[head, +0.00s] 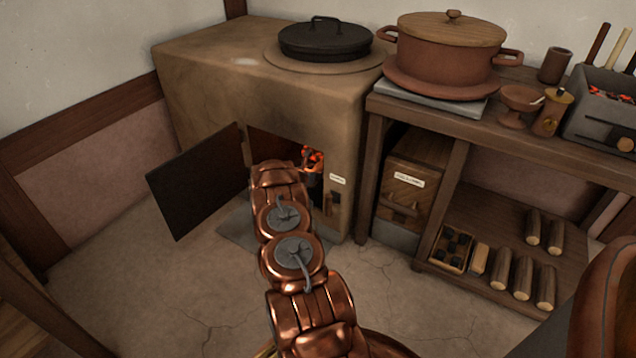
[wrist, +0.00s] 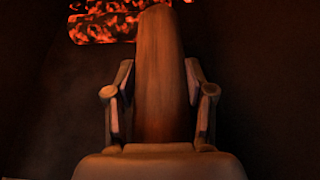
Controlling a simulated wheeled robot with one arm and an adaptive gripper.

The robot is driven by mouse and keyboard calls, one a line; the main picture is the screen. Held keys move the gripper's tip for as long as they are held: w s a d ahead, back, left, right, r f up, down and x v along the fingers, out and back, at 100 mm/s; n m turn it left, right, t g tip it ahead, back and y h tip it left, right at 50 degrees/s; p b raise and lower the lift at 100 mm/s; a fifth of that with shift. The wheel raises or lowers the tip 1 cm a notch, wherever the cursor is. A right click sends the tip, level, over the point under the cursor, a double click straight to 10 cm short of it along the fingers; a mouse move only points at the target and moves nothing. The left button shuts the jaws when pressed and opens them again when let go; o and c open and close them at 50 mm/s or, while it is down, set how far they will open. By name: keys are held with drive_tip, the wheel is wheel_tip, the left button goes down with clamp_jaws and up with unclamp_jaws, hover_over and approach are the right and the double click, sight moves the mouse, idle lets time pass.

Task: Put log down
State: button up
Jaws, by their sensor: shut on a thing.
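In the wrist view a wooden log (wrist: 162,75) stands out lengthwise from my gripper (wrist: 160,98), with a finger on each side of it. The gripper is shut on the log. Glowing embers (wrist: 104,23) lie beyond the log's far end, inside the dark firebox; I cannot tell whether the log touches them. In the head view my copper arm reaches into the open mouth of the clay stove (head: 215,80), where embers (head: 312,158) glow. My arm hides the gripper and the held log there.
The stove's dark door (head: 198,182) hangs open left of my arm. A wooden shelf unit (head: 480,130) stands on the right, with a pot (head: 448,60) on top and several logs (head: 522,275) on its lower shelf. The cracked floor (head: 150,290) left of my arm is clear.

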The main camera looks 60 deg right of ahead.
wheel_tip(320, 180, down, 4)
drive_tip(key=b, duration=0.2)
drive_tip(key=shift+f+b, duration=0.25)
drive_tip(key=shift+b, duration=0.05)
drive_tip(key=shift+d, duration=0.15)
drive_tip(key=shift+r, duration=0.1)
drive_tip(key=o, duration=1.4)
